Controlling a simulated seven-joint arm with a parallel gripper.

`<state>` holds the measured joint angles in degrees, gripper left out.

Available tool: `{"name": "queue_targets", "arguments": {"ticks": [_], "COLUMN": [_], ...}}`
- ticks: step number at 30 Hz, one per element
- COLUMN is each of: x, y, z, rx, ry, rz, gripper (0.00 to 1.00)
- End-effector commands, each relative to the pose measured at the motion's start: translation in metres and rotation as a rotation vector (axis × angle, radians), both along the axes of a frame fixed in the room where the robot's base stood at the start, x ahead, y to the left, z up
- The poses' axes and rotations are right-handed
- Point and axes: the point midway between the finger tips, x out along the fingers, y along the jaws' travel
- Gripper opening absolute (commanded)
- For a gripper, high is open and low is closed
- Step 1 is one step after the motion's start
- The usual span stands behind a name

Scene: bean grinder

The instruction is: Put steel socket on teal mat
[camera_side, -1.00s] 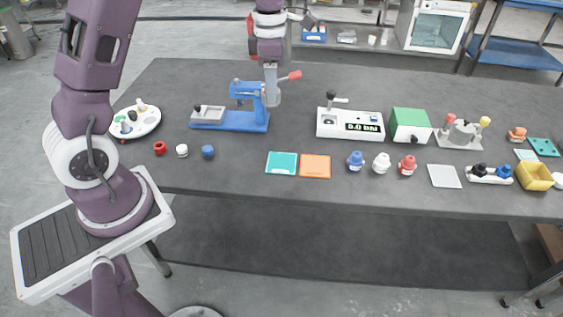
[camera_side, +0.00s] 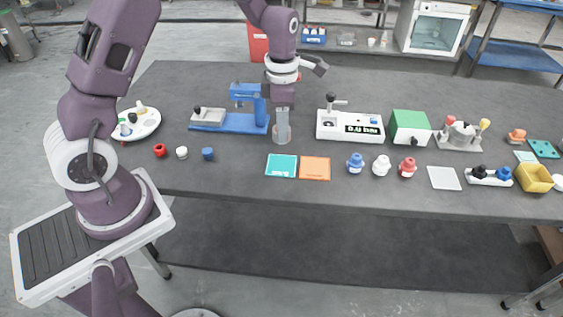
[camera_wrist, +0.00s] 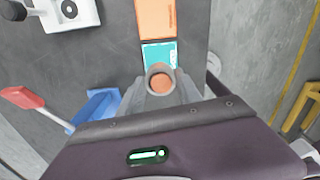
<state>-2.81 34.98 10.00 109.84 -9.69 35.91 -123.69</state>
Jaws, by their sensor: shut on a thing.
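The steel socket (camera_side: 282,133) is a grey upright cylinder held below my gripper (camera_side: 282,110). In the wrist view the socket (camera_wrist: 161,72) shows as a grey ring with an orange-brown inside, between the closed fingers (camera_wrist: 161,92). The teal mat (camera_side: 281,166) lies flat on the table, just nearer the side camera than the socket. In the wrist view the teal mat (camera_wrist: 158,52) lies just beyond the socket's rim, partly covered by it. I cannot tell the socket's exact height above the table.
An orange mat (camera_side: 315,168) lies right of the teal mat. The blue press (camera_side: 230,122) stands left of my gripper; its red handle (camera_wrist: 22,97) shows in the wrist view. A white scale-like unit (camera_side: 350,126) stands right. Red, white and blue caps (camera_side: 182,152) lie at left.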

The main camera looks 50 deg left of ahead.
Motion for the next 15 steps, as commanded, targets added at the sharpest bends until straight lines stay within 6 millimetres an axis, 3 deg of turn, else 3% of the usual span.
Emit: {"name": "queue_targets", "arguments": {"ticks": [4,15], "x": [-0.001,-0.001], "y": [0.000,0.000], "z": [-0.037,-0.092], "rx": [-0.002,-0.002], "ry": [0.005,0.003], "rz": [0.002,0.000], "gripper": [0.00,0.00]}}
